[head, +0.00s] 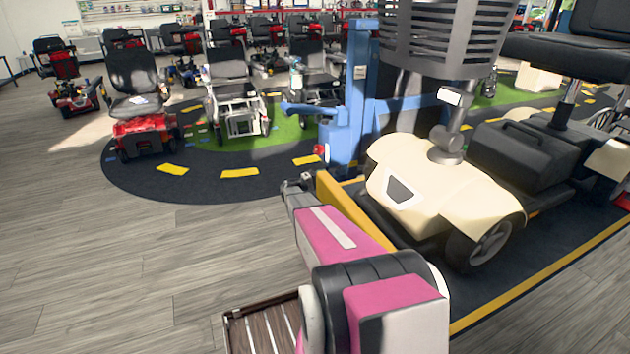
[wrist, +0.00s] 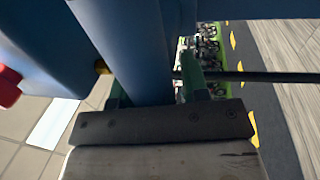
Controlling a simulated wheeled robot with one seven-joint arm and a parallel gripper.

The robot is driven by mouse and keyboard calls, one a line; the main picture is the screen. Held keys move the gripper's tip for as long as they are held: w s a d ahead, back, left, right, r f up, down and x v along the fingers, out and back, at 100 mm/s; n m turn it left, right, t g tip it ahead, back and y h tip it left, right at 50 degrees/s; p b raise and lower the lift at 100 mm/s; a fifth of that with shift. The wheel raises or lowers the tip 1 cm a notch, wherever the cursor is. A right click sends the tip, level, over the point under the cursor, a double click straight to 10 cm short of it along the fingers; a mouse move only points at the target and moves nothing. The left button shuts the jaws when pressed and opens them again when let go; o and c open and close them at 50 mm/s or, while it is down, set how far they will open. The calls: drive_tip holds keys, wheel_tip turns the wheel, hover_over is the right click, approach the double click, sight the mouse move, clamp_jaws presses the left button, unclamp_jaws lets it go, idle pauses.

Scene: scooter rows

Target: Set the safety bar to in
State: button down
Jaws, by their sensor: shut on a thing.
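In the wrist view my gripper (wrist: 155,88) has its green fingers on either side of a blue bar (wrist: 125,45), which I take to be the safety bar, and is shut on it. The bar runs from the top of the picture down between the fingers. In the head view the blue lift post (head: 358,85) stands near the middle, with a blue arm (head: 305,109) reaching out to its left. My pink and white arm reaches up towards the post's foot. I cannot make out the fingers or their hold in this view.
A cream scooter (head: 445,190) stands right of the post, close to my arm. A yellow beam (head: 350,208) lies beside my arm. A red knob (wrist: 8,85) and a dark rod (wrist: 260,76) are near the gripper. Parked scooters stand behind; the left floor is clear.

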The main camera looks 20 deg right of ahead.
drive_tip(key=shift+d+r, duration=0.2)
drive_tip(key=shift+d, duration=0.65)
drive_tip(key=shift+d+r, duration=0.15)
drive_tip(key=shift+d, duration=0.65)
drive_tip(key=c, duration=0.8)
unclamp_jaws()
drive_tip(key=shift+d, duration=0.1)
drive_tip(key=a, duration=0.3)
drive_tip(key=a+f, duration=0.1)
drive_tip(key=a, duration=0.3)
drive_tip(key=a+f, duration=0.1)
drive_tip(key=a, duration=0.2)
drive_tip(key=shift+s+a+f, duration=0.1)
drive_tip(key=shift+s+a, duration=0.05)
drive_tip(key=shift+a, duration=0.2)
